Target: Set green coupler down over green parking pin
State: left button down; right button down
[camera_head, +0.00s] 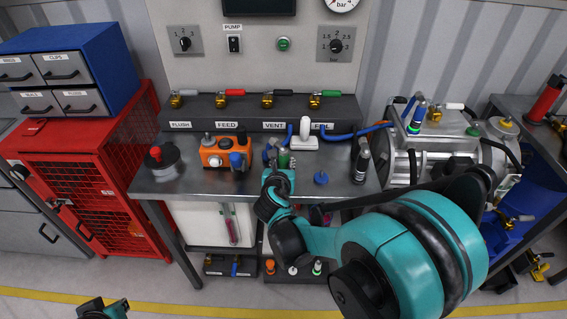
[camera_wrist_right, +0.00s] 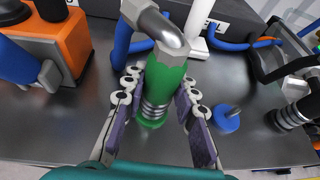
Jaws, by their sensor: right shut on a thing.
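The green coupler (camera_wrist_right: 164,82) stands upright between the fingers of my right gripper (camera_wrist_right: 160,108), with a grey metal elbow on top and ringed metal near its lower end. My right gripper is shut on it, low over the bench. In the head view the coupler (camera_head: 284,159) shows just above my right gripper (camera_head: 279,180). A green piece (camera_wrist_right: 150,122) shows right under the metal rings. I cannot tell whether it is the coupler's own end or the green parking pin's base. Part of my left gripper (camera_head: 104,309) shows at the bottom left edge; its fingers are unclear.
A blue pin with a round base (camera_wrist_right: 227,117) stands on the bench, right of the coupler. An orange unit (camera_head: 222,153) stands to the left, and a black-and-silver fitting (camera_head: 361,162) to the right. A white T-shaped handle (camera_head: 305,131) and blue hoses are close behind.

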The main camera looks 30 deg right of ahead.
jog(key=shift+f, duration=0.1)
jog(key=c, duration=1.1)
grip_release()
jog(key=shift+a, duration=0.1)
jog(key=v, duration=1.2)
jog(key=s+a+f+m+g+y, duration=0.1)
jog(key=s+a+f+m+y, duration=0.1)
jog(key=m, duration=0.7)
jog(key=s+a+f+m+g+y, duration=0.1)
jog(key=s+a+m+y, duration=0.2)
jog(key=m, duration=0.7)
jog(key=s+a+f+m+g+y, duration=0.2)
jog(key=s+m, duration=0.3)
jog(key=m, duration=0.4)
jog(key=shift+a+f+m+y, duration=0.15)
jog(key=shift+a+m+y, duration=0.1)
jog(key=shift+a, duration=0.2)
jog(key=shift+a+f+m+y, duration=0.15)
jog(key=shift+a+f+y, duration=0.1)
jog(key=shift+a, duration=0.2)
